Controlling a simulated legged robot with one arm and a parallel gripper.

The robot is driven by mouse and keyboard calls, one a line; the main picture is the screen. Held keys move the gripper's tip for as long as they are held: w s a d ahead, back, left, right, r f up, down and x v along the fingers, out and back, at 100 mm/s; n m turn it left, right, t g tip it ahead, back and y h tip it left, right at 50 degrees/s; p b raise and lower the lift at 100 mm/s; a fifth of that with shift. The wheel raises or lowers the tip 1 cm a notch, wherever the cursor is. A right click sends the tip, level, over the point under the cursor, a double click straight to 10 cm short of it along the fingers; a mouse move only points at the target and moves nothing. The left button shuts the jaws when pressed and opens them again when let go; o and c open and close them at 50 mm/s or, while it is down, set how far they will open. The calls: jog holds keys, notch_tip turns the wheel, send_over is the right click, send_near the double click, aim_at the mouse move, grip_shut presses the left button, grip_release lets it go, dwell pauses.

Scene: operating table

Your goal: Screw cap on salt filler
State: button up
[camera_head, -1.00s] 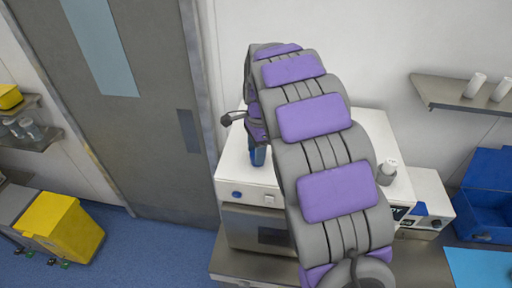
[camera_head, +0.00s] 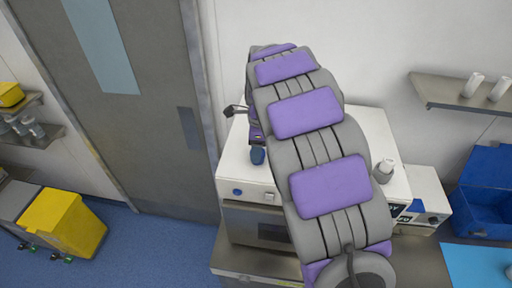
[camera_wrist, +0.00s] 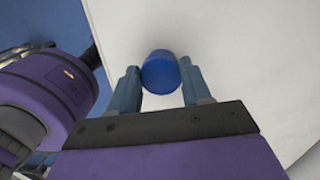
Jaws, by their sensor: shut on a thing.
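A round blue cap (camera_wrist: 160,74) sits between the two blue fingers of my gripper (camera_wrist: 159,80) in the wrist view, and the fingers are shut on its sides. In the head view my gripper (camera_head: 257,150) points down over the left part of the white machine top (camera_head: 237,150), with blue showing at its end. I cannot tell whether the cap touches the surface below. The salt filler opening is not visible; the cap and my arm hide what lies beneath them.
A grey and white bottle (camera_head: 384,172) stands on the machine top, right of my arm. A smaller white device (camera_head: 428,200) is beside the machine, and a blue bin (camera_head: 487,190) is further right. A wall shelf (camera_head: 450,95) holds white bottles. A grey door (camera_head: 150,120) is left.

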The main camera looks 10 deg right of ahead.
jog(key=o, duration=1.1)
jog(key=n+b, duration=0.1)
jog(key=n, duration=0.1)
jog(key=n+b, duration=0.1)
jog(key=n, duration=0.1)
jog(key=shift+f+n+b, duration=0.2)
jog(key=shift+n+b, duration=0.1)
jog(key=shift+s+r+n+b, duration=0.1)
jog(key=shift+r+n+b, duration=0.15)
jog(key=shift+n, duration=0.95)
jog(key=n+b, duration=0.1)
jog(key=n, duration=0.2)
jog(key=shift+f+g+b, duration=0.2)
jog(key=shift+g+b, duration=0.1)
jog(key=shift+b, duration=0.1)
jog(key=n, duration=0.2)
jog(key=n+b, duration=0.1)
jog(key=shift+s+r+n+h, duration=0.15)
jog(key=shift+n+h, duration=0.25)
